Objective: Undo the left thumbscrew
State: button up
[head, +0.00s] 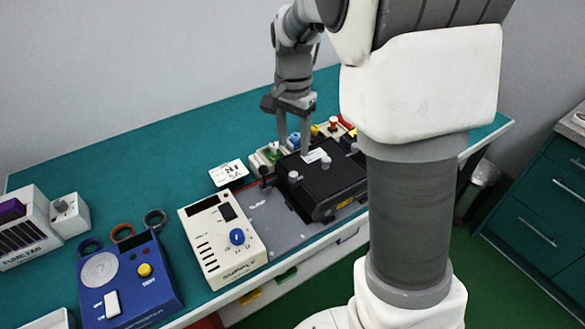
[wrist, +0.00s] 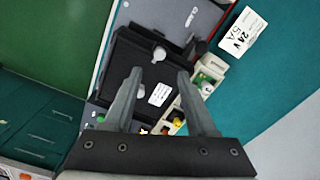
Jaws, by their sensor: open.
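The black unit (head: 318,191) sits on a grey plate on the bench; it also shows in the wrist view (wrist: 123,62). The left thumbscrew (head: 294,176) is a small grey knob at the unit's left end. In the wrist view, this knob (wrist: 159,53) stands just beyond my fingertips, roughly between their lines. A second grey knob (head: 326,163) rises near the middle of the unit, partly beside a finger in the wrist view (wrist: 139,91). My gripper (head: 294,148) is open and empty, pointing down over the unit's back left part; its fingers (wrist: 160,74) show apart from the knob.
A white supply box (head: 221,240) with a blue dial stands left of the unit. A row of coloured terminals (head: 268,157) lines its back. A "24 V 5A" card (head: 228,173) lies behind. A blue tester (head: 128,283) is further left. Bench behind the card is clear.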

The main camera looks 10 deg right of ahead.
aim_at(293, 174)
notch_tip(293, 174, down, 9)
jog(key=shift+f+b, duration=0.15)
jog(key=shift+b, duration=0.25)
grip_shut()
